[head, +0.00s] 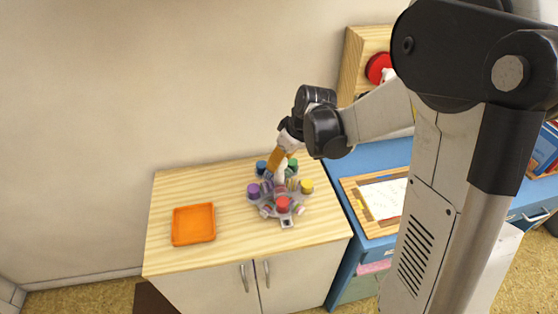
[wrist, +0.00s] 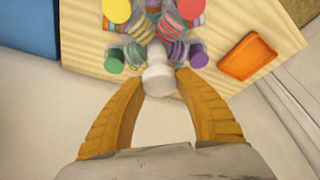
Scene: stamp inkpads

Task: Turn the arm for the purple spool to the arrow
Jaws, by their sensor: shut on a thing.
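The purple spool (head: 253,190) stands at the left of a grey turning stand on the wooden cabinet top. Red (head: 283,204), yellow (head: 306,186), green (head: 292,163) and blue (head: 261,167) spools sit around the same stand. A small grey tab with a dark mark (head: 287,223) juts from its front edge; I cannot make out an arrow shape. My gripper (wrist: 160,84) points down at the stand's middle from behind, its orange fingers on either side of a white knob (wrist: 158,76) and shut on it. The fingers and knob partly hide the stand's centre.
An orange tray (head: 194,224) lies on the left of the wooden top (head: 230,245), with bare wood between it and the stand. A blue desk with a framed paper (head: 382,198) adjoins on the right. The wall is behind.

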